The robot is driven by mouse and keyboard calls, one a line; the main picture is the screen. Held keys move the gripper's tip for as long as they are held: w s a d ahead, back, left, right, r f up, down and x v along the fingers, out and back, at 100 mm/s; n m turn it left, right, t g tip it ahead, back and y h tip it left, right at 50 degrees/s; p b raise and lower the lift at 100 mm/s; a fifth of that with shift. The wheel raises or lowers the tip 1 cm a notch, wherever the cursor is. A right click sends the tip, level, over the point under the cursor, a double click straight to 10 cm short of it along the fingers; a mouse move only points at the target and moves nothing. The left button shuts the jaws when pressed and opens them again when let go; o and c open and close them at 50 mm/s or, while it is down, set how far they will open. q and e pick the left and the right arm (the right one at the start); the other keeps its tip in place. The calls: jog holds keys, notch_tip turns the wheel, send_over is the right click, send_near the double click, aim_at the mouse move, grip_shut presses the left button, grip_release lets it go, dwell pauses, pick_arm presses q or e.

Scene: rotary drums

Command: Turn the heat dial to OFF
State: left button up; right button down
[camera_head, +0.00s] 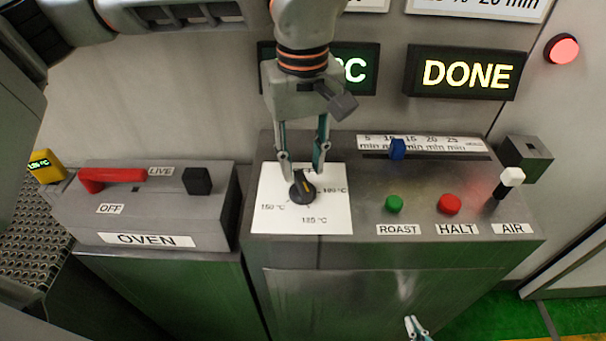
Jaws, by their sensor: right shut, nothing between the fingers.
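The plate shows temperature labels to the left, right and below the knob. Its upper part is partly hidden by my gripper, and I cannot read an OFF label there. I cannot tell exactly where the knob points. My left gripper (302,172) reaches down over the dial with its fingers apart, one to each side of the knob's upper end. Contact is unclear. My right gripper (416,328) is shut and empty, low at the bottom edge, in front of the console.
Right of the plate are a blue slider (397,149), a green button (394,204), a red button (449,204) and a white-tipped lever (511,178). On the left, an OVEN box (150,215) carries a red handle (112,177). A lit DONE sign (467,74) hangs behind.

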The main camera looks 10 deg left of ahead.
aim_at(303, 180)
pick_arm(q)
jog(key=shift+f, duration=2.15)
jog(key=shift+c, duration=0.3)
grip_shut()
